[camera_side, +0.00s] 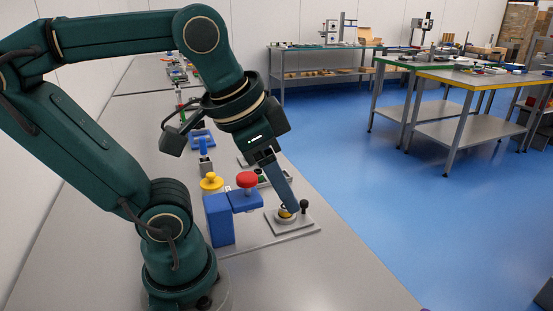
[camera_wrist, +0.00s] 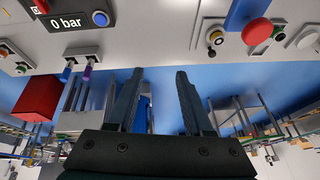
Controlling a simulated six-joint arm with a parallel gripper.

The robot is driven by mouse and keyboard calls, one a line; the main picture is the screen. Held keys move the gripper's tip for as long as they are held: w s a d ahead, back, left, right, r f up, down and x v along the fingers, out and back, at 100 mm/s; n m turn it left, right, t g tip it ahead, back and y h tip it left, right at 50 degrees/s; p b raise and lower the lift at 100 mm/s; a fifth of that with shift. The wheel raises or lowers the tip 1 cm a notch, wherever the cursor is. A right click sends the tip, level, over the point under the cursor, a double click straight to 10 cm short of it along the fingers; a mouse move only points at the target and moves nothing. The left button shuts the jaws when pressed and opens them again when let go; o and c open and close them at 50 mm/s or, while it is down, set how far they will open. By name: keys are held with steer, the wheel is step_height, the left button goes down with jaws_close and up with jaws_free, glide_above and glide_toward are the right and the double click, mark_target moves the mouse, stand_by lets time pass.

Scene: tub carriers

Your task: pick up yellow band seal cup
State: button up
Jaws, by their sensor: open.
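A small round piece with a yellow band (camera_side: 285,213), which looks like the yellow band seal cup, sits on a pale round seat on a grey plate (camera_side: 310,219) with a black knob. I cannot tell whether a finger touches the cup.
A blue block (camera_side: 220,220) with a red mushroom button (camera_side: 247,180) stands close left of the plate. A yellow knob (camera_side: 211,182) is behind it. The wrist view also shows a 0 bar display (camera_wrist: 66,22) and a red box (camera_wrist: 36,97). Grey bench is clear in front.

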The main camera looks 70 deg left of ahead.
steer(key=a+f+m+g+y, duration=0.3)
steer(key=a+m+y, duration=0.1)
steer(key=a+m, duration=0.15)
step_height(320, 180, up, 4)
steer(key=m+t+y, duration=0.2)
steer(key=m+y, duration=0.7)
steer(key=m, duration=0.6)
glide_above(285, 212)
steer(key=d, duration=0.4)
steer(key=shift+n, duration=0.45)
steer(key=f, duration=1.6)
steer(key=shift+s+a+f, duration=0.15)
steer(key=shift+s+a, duration=0.1)
steer(key=shift+s, duration=0.05)
steer(key=shift+f, duration=0.25)
steer(key=shift+a+f, duration=0.2)
steer(key=shift+g+h, duration=0.3)
steer(key=shift+x, duration=2.35)
jaws_close()
